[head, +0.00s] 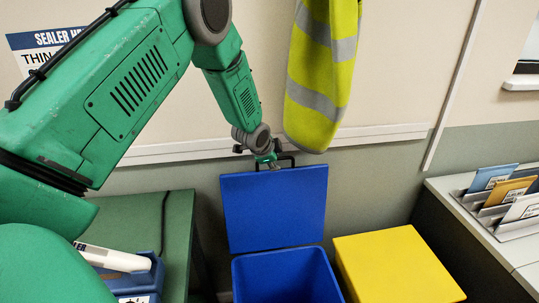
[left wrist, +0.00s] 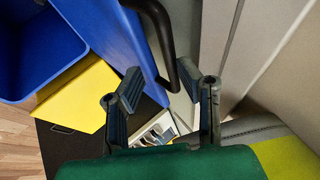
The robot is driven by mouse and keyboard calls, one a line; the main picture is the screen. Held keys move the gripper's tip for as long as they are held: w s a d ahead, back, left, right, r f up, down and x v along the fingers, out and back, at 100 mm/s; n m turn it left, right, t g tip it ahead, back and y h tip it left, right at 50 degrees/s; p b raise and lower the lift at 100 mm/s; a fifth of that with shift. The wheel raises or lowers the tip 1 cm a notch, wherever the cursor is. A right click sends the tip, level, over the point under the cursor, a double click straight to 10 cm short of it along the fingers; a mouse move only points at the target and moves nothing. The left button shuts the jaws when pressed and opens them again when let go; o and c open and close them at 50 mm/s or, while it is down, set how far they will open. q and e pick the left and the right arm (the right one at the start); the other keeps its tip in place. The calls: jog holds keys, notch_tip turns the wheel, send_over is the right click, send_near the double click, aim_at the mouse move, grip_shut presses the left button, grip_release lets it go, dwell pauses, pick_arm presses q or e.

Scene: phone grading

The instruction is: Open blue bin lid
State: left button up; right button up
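The blue bin (head: 285,278) stands on the floor against the wall. Its blue lid (head: 275,205) is raised and stands roughly upright at the back, and the bin's mouth is open. My left gripper (head: 266,158) is at the lid's top edge, by the black handle. In the left wrist view, the gripper's two fingers (left wrist: 165,105) are wide apart with nothing clamped between them. The black handle (left wrist: 166,45) lies just ahead of them, beside the lid (left wrist: 110,40). Whether a finger touches the handle is unclear. My right gripper is out of view.
A bin with a yellow lid (head: 395,265), shut, stands right of the blue bin. A hi-vis vest (head: 322,75) hangs just above my gripper. A green cabinet (head: 145,215) is at left, and a counter with a card rack (head: 505,205) is at right.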

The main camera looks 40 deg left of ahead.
pick_arm(q)
jog(key=v, duration=1)
jog(key=shift+s+a, duration=0.1)
jog(key=shift+a, duration=0.05)
jog(key=shift+d+f, duration=0.1)
jog(key=shift+d, duration=0.1)
